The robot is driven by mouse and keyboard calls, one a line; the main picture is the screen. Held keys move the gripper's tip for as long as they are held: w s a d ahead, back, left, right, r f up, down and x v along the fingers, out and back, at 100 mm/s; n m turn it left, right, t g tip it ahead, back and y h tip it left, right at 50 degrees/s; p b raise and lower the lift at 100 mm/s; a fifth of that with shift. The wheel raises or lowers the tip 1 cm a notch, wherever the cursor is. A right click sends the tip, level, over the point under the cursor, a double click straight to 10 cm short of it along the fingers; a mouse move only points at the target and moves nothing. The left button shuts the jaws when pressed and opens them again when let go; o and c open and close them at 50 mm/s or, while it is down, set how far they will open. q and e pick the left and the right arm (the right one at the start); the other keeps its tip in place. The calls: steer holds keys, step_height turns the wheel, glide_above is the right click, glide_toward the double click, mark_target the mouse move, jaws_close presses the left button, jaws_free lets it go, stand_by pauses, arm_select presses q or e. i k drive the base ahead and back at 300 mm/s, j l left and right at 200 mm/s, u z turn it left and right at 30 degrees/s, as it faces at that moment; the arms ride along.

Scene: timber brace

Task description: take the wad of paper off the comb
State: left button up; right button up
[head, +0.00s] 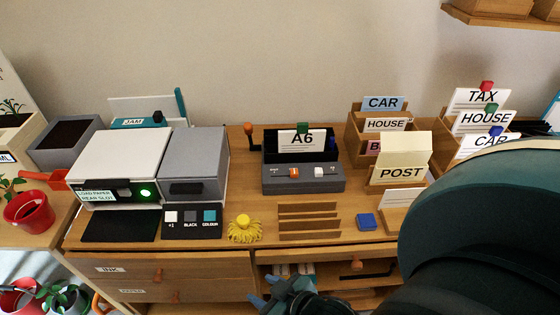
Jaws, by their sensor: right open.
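A wooden slatted piece (308,221), which may be the comb, lies at the front of the desk top. I see no paper on it. I cannot make out a wad of paper for certain. A white sheet or stack marked A6 (300,141) stands in a dark grey machine (303,178), with a green clip on its top edge. My right gripper (280,292) is open at the bottom of the view, in front of the desk and below the slatted piece, apart from it. Its blue fingertips show beside pale items in the opening under the desk top. My left gripper is not in view.
A white and grey printer (120,165) stands at the left. A yellow tasselled thing (243,228) and a blue block (367,221) flank the slats. Card holders, including POST (400,173), stand at the right. My right arm hides the right front.

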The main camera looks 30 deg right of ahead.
mark_target(302, 139)
steer(key=z, duration=1.25)
